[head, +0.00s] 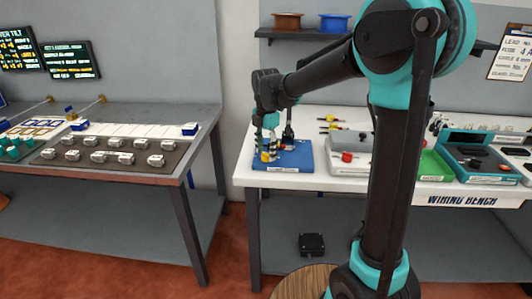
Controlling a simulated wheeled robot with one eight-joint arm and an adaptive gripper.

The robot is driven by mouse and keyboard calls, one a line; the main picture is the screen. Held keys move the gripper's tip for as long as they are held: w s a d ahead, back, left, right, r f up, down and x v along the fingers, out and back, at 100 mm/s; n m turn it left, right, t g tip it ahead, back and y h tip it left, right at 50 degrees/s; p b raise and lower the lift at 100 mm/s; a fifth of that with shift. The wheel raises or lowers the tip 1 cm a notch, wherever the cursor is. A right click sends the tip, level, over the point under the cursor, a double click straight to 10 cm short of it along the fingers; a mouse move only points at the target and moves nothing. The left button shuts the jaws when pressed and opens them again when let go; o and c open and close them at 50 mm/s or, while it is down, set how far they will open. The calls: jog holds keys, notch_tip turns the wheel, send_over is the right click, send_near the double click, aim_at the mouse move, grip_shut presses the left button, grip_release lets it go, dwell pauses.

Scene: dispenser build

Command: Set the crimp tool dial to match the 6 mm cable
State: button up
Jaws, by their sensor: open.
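My gripper (270,138) hangs open and low over the blue board (291,163) at the left end of the wiring bench. Small yellow, white, dark and red parts stand on that board just below and beside the fingers. My arm and fingers partly cover them, so I cannot make out the crimp tool or its dial for sure.
The wiring bench (450,194) also carries a green tray (433,165) and a teal tray (478,177) on the right. My arm crosses in front of the bench. A separate bench on the left holds several small grey blocks. A shelf (297,33) with spools hangs above.

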jog(key=shift+f, duration=0.45)
jog(key=c, duration=1.1)
jog(key=shift+c, duration=0.2)
